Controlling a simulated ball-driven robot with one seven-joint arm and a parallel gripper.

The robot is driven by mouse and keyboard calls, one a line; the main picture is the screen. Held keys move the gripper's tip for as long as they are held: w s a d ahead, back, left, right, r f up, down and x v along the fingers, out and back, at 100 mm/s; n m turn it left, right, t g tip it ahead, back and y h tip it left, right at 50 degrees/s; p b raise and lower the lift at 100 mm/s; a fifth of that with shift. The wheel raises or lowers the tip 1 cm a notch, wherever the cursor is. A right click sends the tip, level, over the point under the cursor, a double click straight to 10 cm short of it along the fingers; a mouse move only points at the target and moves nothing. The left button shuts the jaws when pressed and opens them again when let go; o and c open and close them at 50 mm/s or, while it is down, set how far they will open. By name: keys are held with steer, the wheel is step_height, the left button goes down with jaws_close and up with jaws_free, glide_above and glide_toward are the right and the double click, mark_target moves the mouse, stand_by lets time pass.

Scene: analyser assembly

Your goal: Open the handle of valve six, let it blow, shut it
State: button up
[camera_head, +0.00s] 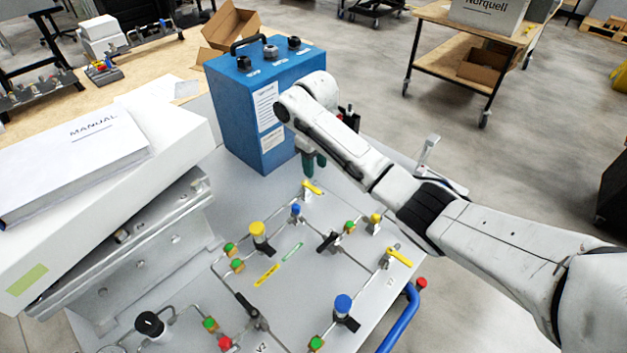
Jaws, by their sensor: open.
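A valve panel (215,290) with thin tubing lies below me. Two valves carry yellow lever handles: one yellow handle (312,188) at the panel's far edge and another yellow handle (399,257) at the right. Black levers (328,241) sit on other valves. My gripper (314,163) has green fingertips and points down just beyond the far yellow handle. It is open, and no object shows between its fingers. My arm hides part of the panel's far right.
A blue box (240,110) with a black carry handle stands close left of my gripper. A manual (75,155) and a white box (180,150) lie at the left. A blue hose (402,318) runs along the right edge. A wooden trolley (470,70) stands behind.

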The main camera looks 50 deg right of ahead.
mark_target(315, 189)
step_height(315, 189, down, 8)
stand_by(0.4)
steer(key=shift+c, duration=0.4)
jaws_close()
